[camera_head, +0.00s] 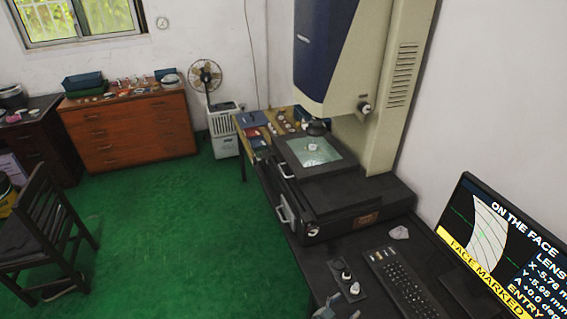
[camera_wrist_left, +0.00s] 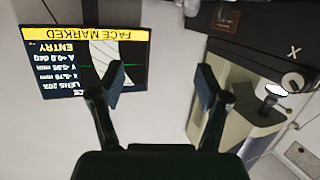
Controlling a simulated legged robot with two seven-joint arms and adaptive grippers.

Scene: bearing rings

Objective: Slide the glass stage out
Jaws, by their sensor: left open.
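The glass stage (camera_head: 322,158) is a pale greenish pane in a dark frame on the black base of the measuring machine, under its lens head. A small light ring-like piece (camera_head: 312,146) rests on the glass. My left gripper (camera_head: 338,303) shows only in part at the bottom edge of the head view, well in front of the stage. In the left wrist view its two fingers (camera_wrist_left: 162,85) are apart with nothing between them. My right gripper is not in view.
A control box with a joystick (camera_head: 345,272), a keyboard (camera_head: 400,285) and a monitor (camera_head: 500,260) occupy the near desk. The machine's blue and cream column (camera_head: 380,90) rises behind the stage. Green floor (camera_head: 180,230) lies open to the left; a chair (camera_head: 45,235) stands far left.

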